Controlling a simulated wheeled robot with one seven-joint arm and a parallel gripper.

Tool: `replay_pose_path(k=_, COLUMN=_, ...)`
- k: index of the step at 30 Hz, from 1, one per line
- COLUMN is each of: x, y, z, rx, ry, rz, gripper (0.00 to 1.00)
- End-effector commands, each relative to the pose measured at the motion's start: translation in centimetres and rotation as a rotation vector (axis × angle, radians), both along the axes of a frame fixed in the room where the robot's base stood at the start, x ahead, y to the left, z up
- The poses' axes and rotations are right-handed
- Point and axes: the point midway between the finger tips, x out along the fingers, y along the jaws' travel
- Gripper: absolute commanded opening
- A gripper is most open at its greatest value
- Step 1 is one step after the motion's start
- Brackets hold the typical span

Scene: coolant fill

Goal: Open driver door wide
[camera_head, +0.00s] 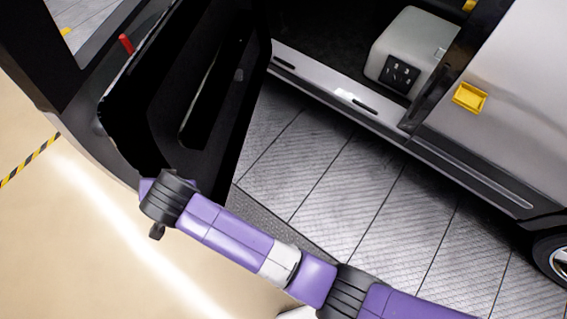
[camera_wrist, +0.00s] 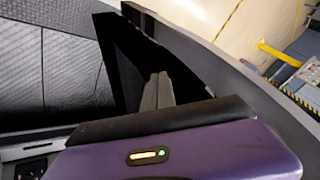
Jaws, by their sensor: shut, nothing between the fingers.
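The driver door (camera_head: 190,90) stands swung out from the silver vehicle in the head view, its black inner panel facing the cabin opening. A red piece (camera_head: 126,43) shows on it near the window. My arm reaches across the lower part of the picture to the door's free edge, and its wrist overlaps the door's lower corner. In the wrist view my gripper (camera_wrist: 158,88) is shut and empty, with its grey fingers in front of the door's dark inner side (camera_wrist: 125,60). I cannot tell whether the fingers touch the door.
The door sill (camera_head: 335,92) and a grey seat-like box (camera_head: 415,50) show in the open doorway. A yellow handle (camera_head: 469,97) is on the side panel. Grey tiled floor (camera_head: 330,180) lies beside the vehicle. A yellow post (camera_wrist: 278,54) stands beyond the door.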

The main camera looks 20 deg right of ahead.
Motion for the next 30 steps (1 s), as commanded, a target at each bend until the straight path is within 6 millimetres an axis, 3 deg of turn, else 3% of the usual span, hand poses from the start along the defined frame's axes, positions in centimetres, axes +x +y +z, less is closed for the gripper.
replay_pose_path(k=6, x=1.6, y=4.4, z=-0.3, rx=-0.002, ry=-0.003, rz=-0.037, gripper=0.0)
replay_pose_path(k=12, x=2.4, y=7.1, z=0.2, rx=0.0, ry=-0.006, rz=-0.069, gripper=0.0)
replay_pose_path(k=30, x=2.7, y=7.6, z=0.5, rx=0.001, ry=-0.007, rz=-0.081, gripper=0.0)
